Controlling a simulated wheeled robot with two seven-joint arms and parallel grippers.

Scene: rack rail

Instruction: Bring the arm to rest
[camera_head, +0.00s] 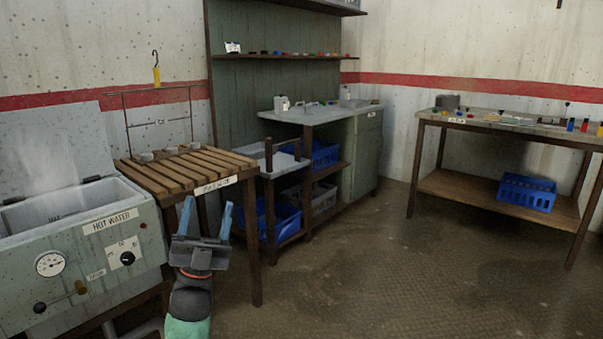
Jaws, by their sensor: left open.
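My left gripper (205,222) is in the lower left of the head view, with its two blue fingers apart and pointing up. Nothing shows between the fingers. It stands in front of the slatted wooden rack table (185,170), near that table's front leg. I cannot tell from this one view whether it touches the table. My right gripper is not in view.
A steaming hot water tank (95,245) stands at the left, close to my arm. Behind are a grey counter (330,112) and blue crates (287,222). A long workbench (490,125) stands at the right. The floor (400,270) in the middle is clear.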

